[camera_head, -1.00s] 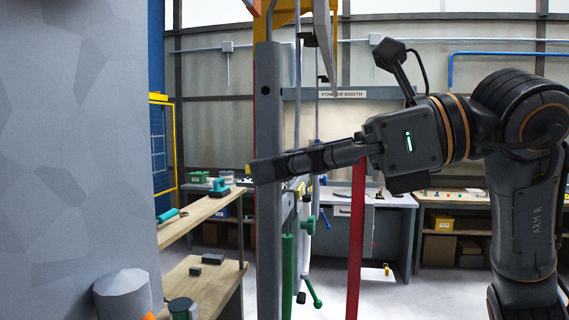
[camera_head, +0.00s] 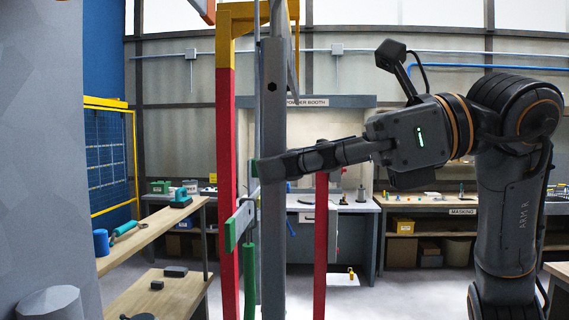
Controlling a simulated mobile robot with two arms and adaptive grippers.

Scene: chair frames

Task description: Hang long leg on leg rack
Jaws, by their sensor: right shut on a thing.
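The long leg (camera_head: 273,105) is a grey upright tube with a dark hole near its top. It runs from near the top of the picture down past the bottom edge. My right gripper (camera_head: 272,168) comes in from the right and is shut on it around mid-height. A rack frame with red posts (camera_head: 227,170) and a yellow top beam (camera_head: 237,20) stands behind and to the left of the leg. The leg hides part of the frame. I cannot tell whether leg and rack touch. My left gripper is not in view.
A grey bar with green ends (camera_head: 241,222) sits low beside the leg. Wooden shelves (camera_head: 150,232) with tools are at left, near a blue mesh panel with a yellow frame (camera_head: 110,160). Benches (camera_head: 430,205) line the back wall. A large grey surface (camera_head: 40,130) fills the left edge.

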